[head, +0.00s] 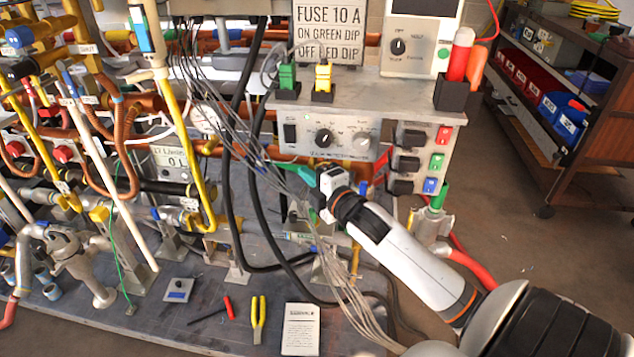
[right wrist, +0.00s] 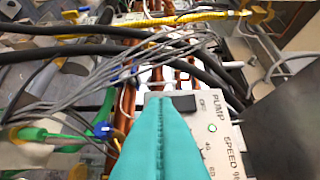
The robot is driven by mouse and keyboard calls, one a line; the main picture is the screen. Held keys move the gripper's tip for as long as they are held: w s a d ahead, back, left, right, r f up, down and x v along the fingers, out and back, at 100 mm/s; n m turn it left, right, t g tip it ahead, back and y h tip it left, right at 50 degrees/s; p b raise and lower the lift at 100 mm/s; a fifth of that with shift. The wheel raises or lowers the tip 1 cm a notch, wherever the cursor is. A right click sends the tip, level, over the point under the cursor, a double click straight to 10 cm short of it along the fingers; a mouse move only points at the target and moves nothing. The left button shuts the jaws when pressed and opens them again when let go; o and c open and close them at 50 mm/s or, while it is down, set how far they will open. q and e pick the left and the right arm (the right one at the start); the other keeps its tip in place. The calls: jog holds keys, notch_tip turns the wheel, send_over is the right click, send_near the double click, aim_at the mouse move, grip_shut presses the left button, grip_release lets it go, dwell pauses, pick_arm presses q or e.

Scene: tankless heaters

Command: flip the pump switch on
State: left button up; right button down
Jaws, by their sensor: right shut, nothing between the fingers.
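The control panel (head: 345,112) is a pale metal box with knobs at the middle of the head view. A black rocker switch (head: 290,134) is at its left end. In the right wrist view a black switch (right wrist: 186,103) sits beside the printed words OFF and PUMP, partly behind my fingers; its position cannot be told. My right gripper (head: 280,165) is shut and empty, its teal fingers just below the panel's left end. The teal fingers (right wrist: 166,100) also show in the right wrist view, with the tip over the switch's edge; contact cannot be told. My left gripper is not in view.
Grey wires (head: 215,100) and black hoses (head: 228,160) hang left of the panel, close to my right fingers. Colored switches (head: 437,160) are at the panel's right. Pliers (head: 258,318) and a paper (head: 300,330) lie on the bench. A shelf cart (head: 560,160) stands at right.

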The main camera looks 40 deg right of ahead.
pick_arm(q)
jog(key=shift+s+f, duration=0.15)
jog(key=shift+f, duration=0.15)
pick_arm(e)
jog(key=shift+s+a+f, duration=0.1)
jog(key=shift+s+f, duration=0.05)
jog(key=shift+s, duration=1.35)
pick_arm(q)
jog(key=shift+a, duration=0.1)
